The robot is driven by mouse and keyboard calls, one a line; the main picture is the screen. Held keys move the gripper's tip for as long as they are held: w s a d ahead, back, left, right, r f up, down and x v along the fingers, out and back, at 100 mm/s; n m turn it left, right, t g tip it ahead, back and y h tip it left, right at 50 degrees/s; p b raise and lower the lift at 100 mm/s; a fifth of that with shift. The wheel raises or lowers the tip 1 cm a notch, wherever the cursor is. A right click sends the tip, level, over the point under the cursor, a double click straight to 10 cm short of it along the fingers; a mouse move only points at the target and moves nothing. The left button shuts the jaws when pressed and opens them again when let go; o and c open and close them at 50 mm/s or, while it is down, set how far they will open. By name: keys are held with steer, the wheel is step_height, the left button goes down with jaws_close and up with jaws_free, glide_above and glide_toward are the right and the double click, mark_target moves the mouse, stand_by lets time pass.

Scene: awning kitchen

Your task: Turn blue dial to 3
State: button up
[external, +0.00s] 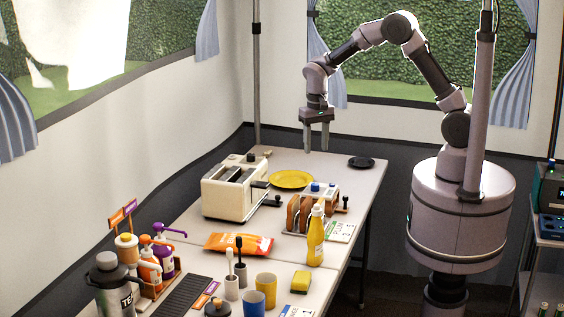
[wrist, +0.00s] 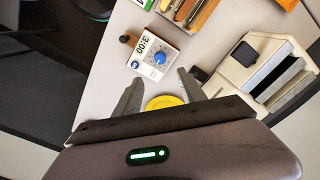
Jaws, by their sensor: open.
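The blue dial (wrist: 160,58) sits on the face of a small white timer-like box (wrist: 172,44) in the wrist view. Black markings reading like "3:00" show beside the dial; its pointer setting is too small to tell. A smaller blue knob (wrist: 134,64) is at the box's corner. In the external view, the blue dial (external: 315,187) shows on the box behind the toast rack. My gripper (external: 315,149) is open and empty, pointing down above the far part of the table, apart from the box. Its fingers (wrist: 160,80) also show in the wrist view.
A yellow plate (external: 291,179) lies beyond the box, and a cream toaster (external: 229,191) stands left of it. The toast rack (external: 303,212) and a yellow bottle (external: 316,238) stand in front. A black dish (external: 361,162) lies near the far right corner.

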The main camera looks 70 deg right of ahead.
step_height(320, 180, up, 4)
steer(key=shift+r+p, duration=0.15)
steer(key=shift+p, duration=0.3)
steer(key=s+a+r+n+t+b, duration=0.25)
steer(key=s+a+r, duration=0.45)
steer(key=s+r, duration=0.4)
steer(key=s+a+n+t+y, duration=0.2)
steer(key=s+a+t, duration=0.1)
steer(key=s, duration=1)
steer(key=shift+s+a+r, duration=0.2)
steer(key=shift+s+a, duration=0.2)
steer(key=shift+a, duration=0.15)
